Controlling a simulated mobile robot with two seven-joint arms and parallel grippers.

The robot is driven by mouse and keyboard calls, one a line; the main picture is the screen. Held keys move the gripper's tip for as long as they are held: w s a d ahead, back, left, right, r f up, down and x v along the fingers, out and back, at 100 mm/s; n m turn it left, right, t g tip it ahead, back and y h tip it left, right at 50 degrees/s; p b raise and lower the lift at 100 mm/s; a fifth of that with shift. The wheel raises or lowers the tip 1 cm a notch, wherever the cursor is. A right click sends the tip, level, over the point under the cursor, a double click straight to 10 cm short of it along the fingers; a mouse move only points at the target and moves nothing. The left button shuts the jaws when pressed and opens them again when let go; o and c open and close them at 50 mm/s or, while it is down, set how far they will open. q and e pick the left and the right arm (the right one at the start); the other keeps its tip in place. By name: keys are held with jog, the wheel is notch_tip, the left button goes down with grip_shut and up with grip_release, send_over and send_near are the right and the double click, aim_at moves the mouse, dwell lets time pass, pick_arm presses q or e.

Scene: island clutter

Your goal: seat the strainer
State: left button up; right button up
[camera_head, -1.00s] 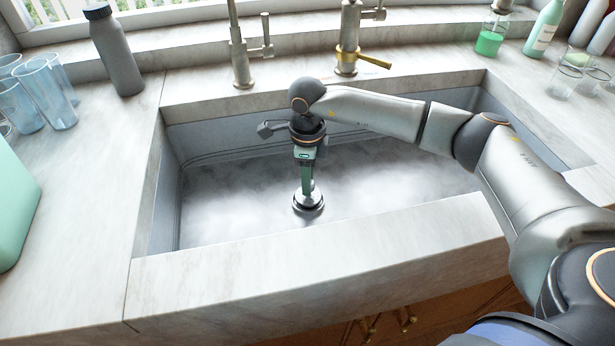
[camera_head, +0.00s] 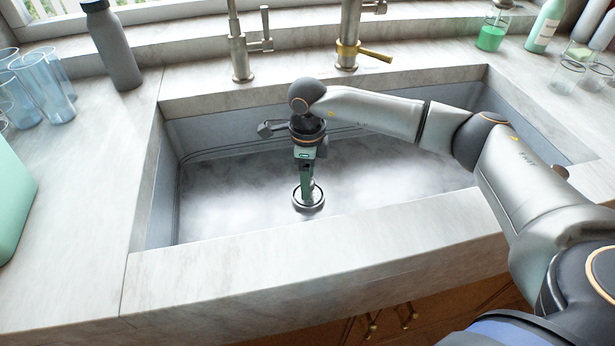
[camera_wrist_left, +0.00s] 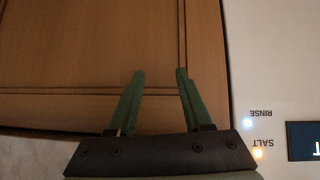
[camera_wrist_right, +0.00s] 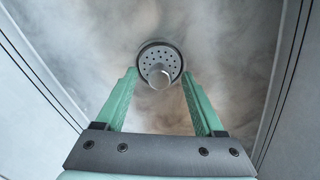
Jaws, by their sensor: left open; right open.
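The strainer (camera_wrist_right: 172,57) is a round grey perforated disc with a pale knob (camera_wrist_right: 159,76) at its centre. In the right wrist view it lies within a dark drain ring; I cannot tell whether it is fully flush. In the head view the strainer and ring (camera_head: 309,205) are on the floor of the sink (camera_head: 230,200), partly hidden by my right gripper (camera_head: 307,188). My right gripper (camera_wrist_right: 160,74) is open, its green fingers pointing at the strainer on either side of the knob. My left gripper (camera_wrist_left: 160,72) is open and empty, outside the head view.
The sink's front edge (camera_head: 320,252) lies below my right arm. Two taps (camera_head: 240,55) stand behind the sink. A grey bottle (camera_head: 112,45) and several blue glasses (camera_head: 40,90) are at left. My left gripper faces a wooden cabinet (camera_wrist_left: 80,50) beside a white appliance panel (camera_wrist_left: 270,60).

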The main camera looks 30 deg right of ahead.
notch_tip(320, 180, up, 13)
jog(key=shift+f+p, duration=0.2)
jog(key=shift+p, duration=0.15)
dwell(0.6)
